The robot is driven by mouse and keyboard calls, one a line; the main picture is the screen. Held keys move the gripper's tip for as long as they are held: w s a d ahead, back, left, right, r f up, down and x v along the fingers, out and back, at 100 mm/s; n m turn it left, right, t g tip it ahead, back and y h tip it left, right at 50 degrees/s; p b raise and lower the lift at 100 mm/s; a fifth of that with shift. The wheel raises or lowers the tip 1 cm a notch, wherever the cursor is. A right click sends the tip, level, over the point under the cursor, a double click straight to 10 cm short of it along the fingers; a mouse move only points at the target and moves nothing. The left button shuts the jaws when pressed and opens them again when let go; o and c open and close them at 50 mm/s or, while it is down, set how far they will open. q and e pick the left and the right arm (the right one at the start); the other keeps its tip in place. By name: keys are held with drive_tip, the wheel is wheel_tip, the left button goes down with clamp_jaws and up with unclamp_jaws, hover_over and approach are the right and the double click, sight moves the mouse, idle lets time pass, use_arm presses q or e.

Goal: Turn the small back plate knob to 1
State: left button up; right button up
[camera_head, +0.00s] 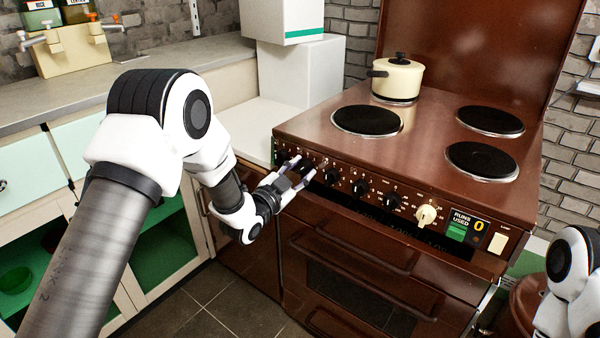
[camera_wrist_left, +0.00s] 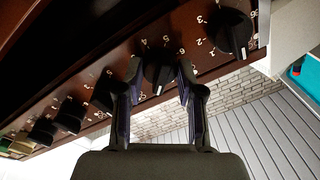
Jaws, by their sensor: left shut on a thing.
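A brown cooker has a row of black knobs with white numbers along its front panel. My left gripper (camera_head: 300,171) is at the left part of this row. In the left wrist view its two fingers (camera_wrist_left: 158,75) are shut on either side of a black knob (camera_wrist_left: 157,68), the second from the panel's left end. A short white mark shows on the knob's lower edge in that upside-down view, with 5 and 6 printed on the opposite side. The knob is mostly hidden by the fingers in the head view. My right gripper is out of view.
The end knob (camera_wrist_left: 230,30) is close beside the gripper. More black knobs (camera_head: 360,187), a cream knob (camera_head: 426,215) and a counter display (camera_head: 468,224) sit to the right. A cream pot (camera_head: 398,78) stands on the back left plate. Oven handles (camera_head: 352,262) project below.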

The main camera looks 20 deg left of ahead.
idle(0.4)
use_arm(q)
drive_tip(key=o, duration=1.1)
drive_tip(key=shift+o, duration=0.2)
drive_tip(key=v, duration=1.2)
drive_tip(key=shift+f, duration=0.1)
